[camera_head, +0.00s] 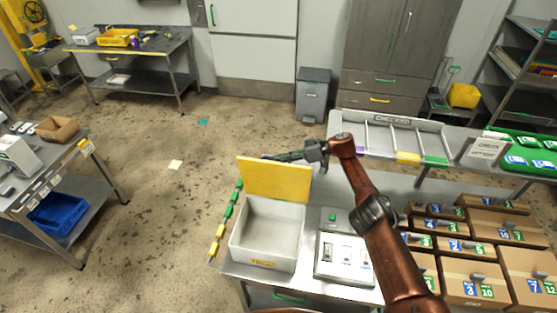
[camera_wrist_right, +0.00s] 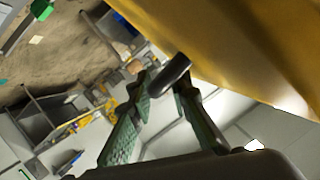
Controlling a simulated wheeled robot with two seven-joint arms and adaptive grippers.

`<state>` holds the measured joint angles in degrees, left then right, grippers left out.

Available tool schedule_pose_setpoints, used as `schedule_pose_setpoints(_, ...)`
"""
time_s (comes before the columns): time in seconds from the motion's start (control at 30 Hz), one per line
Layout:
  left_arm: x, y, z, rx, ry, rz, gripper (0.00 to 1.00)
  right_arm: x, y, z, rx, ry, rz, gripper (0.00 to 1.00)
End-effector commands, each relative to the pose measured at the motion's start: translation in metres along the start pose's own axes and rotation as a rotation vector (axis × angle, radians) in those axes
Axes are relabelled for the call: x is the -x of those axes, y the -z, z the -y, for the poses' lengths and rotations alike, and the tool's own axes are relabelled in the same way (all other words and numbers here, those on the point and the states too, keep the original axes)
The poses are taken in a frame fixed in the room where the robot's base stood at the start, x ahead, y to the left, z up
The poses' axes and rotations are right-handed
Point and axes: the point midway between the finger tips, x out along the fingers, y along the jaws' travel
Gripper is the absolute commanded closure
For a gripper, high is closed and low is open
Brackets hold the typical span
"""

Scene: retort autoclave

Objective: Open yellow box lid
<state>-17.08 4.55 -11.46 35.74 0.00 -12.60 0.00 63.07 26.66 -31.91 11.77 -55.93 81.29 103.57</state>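The grey box (camera_head: 268,232) stands on the metal table in front of me. Its yellow lid (camera_head: 275,180) is raised, standing roughly upright at the back edge, and the box looks empty inside. My right gripper (camera_head: 280,156) reaches in from the right, just behind the lid's top edge. In the right wrist view, the lid (camera_wrist_right: 245,45) fills the upper right, beside the green fingers (camera_wrist_right: 160,85). A dark rounded bar (camera_wrist_right: 170,76), perhaps a lid handle, lies at the fingertips. The fingers stand apart, but their grip on it is unclear. My left gripper is not in view.
A white switch panel (camera_head: 343,255) sits right of the box, below my right arm. Several cardboard boxes (camera_head: 470,290) fill the right side. A divided tray (camera_head: 390,140) lies behind the arm. The floor (camera_head: 150,200) left of the box is mostly clear.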

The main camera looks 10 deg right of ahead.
Motion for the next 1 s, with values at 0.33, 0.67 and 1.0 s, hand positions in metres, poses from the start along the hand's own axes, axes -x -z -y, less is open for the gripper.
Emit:
schedule_pose_setpoints(0.33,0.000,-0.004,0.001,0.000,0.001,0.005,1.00,0.037,-0.001,-0.001,0.000,-0.006,-0.002,0.83)
schedule_pose_setpoints(0.67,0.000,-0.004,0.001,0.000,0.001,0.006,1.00,0.100,0.000,-0.001,-0.001,-0.003,0.000,0.83)
schedule_pose_setpoints(1.0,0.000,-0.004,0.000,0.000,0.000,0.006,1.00,0.120,0.000,0.000,0.000,-0.001,0.000,0.83)
